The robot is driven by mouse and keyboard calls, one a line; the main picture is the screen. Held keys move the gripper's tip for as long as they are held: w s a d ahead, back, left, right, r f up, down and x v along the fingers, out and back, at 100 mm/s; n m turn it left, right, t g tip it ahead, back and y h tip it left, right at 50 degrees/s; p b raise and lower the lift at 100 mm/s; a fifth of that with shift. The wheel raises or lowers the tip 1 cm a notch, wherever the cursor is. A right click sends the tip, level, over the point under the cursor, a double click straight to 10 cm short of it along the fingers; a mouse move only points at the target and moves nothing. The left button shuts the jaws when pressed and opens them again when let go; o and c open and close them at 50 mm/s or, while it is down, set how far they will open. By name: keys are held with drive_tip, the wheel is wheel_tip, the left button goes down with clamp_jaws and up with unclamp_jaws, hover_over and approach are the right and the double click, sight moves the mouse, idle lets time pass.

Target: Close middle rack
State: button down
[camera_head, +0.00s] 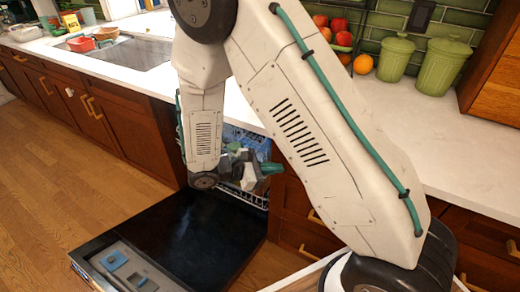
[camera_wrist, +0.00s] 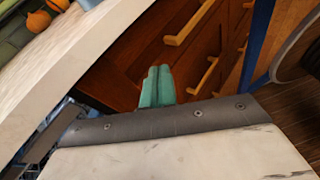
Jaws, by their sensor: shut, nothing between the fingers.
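The dishwasher stands open under the counter, its black door (camera_head: 205,240) folded down flat. Behind my arm, a wire rack edge (camera_head: 256,199) shows at the dishwasher opening, and bluish rack parts show above it. My arm hides most of the racks, so I cannot tell how far the middle rack is out. My gripper (camera_head: 270,168) is in front of the opening, at its right side. In the wrist view its teal fingers (camera_wrist: 157,86) are together and empty, pointing toward the wooden cabinet fronts. A small part of the dishwasher interior shows at that view's lower left.
Wooden drawers (camera_head: 300,235) with brass handles stand right of the dishwasher. The white counter (camera_head: 450,150) runs above, with green canisters (camera_head: 443,66) and fruit on it. A sink (camera_head: 130,52) is at the left. The wood floor (camera_head: 60,190) left of the door is clear.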

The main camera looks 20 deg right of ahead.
drive_tip(key=w+a+f+n+t, duration=0.6)
drive_tip(key=w+f+n+t, duration=0.5)
drive_tip(key=w+f+t, duration=0.15)
drive_tip(key=r+x, duration=0.1)
drive_tip(key=x, duration=1.2)
drive_tip(key=shift+w+d, duration=0.15)
drive_tip(key=shift+d, duration=0.15)
drive_tip(key=shift+r, duration=0.1)
